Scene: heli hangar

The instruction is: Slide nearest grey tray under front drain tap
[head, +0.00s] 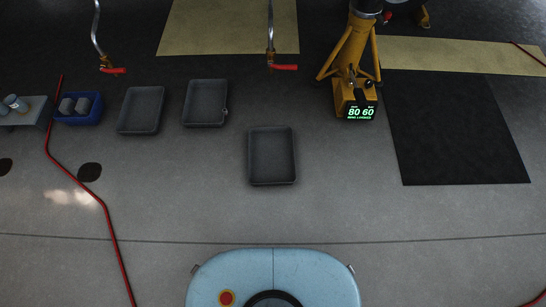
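Three grey trays lie on the floor. The nearest tray (272,183) is a dark grey rectangle, a little right of the picture's middle line and ahead of my base. A second tray (204,124) lies farther back to its left, with a small light spot at its right edge. A third tray (138,132) lies left of that. Two pipes hang from above, each ending in a tap with a red lever: a left tap (106,65) and a right tap (272,62). None of the trays touches another. Neither gripper shows in the head view.
A yellow jack stand (345,60) with a lit green display stands at back right, beside a black mat (455,130). A blue bin (80,119) and a grey bench (25,122) stand at left. A red hose (103,205) crosses the left floor. Floor around the nearest tray is clear.

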